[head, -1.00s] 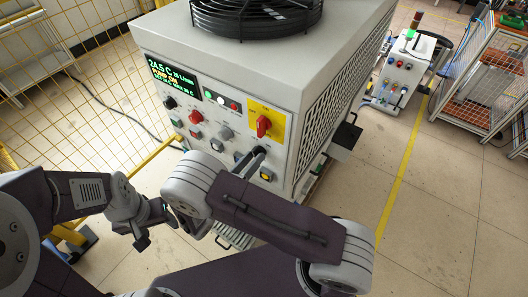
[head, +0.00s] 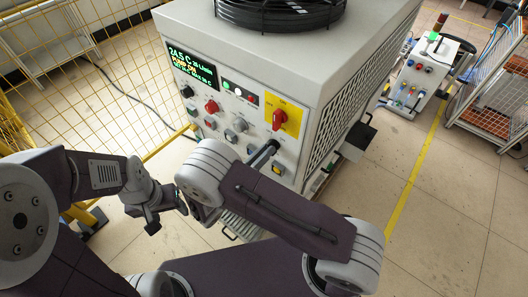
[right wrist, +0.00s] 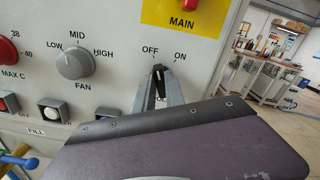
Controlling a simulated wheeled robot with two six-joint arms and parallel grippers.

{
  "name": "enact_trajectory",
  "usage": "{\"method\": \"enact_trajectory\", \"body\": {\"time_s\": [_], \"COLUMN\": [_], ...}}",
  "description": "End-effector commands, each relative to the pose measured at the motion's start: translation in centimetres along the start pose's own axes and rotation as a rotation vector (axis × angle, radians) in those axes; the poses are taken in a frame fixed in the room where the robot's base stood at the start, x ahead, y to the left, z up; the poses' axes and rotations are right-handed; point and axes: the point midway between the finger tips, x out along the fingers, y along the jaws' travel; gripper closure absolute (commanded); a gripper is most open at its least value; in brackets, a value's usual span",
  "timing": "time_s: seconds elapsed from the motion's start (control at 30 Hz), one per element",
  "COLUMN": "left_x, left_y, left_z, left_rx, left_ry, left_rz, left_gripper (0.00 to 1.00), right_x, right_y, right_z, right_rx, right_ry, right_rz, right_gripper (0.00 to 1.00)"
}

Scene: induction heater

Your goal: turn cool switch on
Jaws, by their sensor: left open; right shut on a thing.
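The cool switch (right wrist: 159,75) is a dark knob under the OFF and ON labels in the right wrist view. Its own name label is hidden. My right gripper (right wrist: 160,72) has its fingers on both sides of the knob and is shut on it. The knob's light mark points roughly up, but its exact setting is hard to tell. In the head view my right gripper (head: 268,150) is at the panel's lower right, and its fingers and arm hide the switch. My left gripper (head: 152,222) is open and empty, low at the left, apart from the heater.
The heater cabinet (head: 340,60) carries a red MAIN switch (head: 279,118) on a yellow plate above the cool switch. The fan knob (right wrist: 75,62) is to its left. A lit display (head: 191,64) is at upper left.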

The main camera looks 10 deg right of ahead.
Motion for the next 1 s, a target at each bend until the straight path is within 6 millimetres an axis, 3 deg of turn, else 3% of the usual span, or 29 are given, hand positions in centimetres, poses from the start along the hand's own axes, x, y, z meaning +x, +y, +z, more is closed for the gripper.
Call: {"method": "enact_trajectory", "body": {"time_s": [1.0], "left_x": [1.6], "left_y": [0.0], "left_z": [0.2], "left_rx": [0.000], "left_ry": [0.000], "left_rz": [0.000], "left_gripper": [0.38], "right_x": [0.1], "right_y": [-0.3], "right_z": [-0.4], "right_rx": [0.835], "right_ry": [0.004], "right_rz": [-0.003], "right_gripper": [1.00]}}
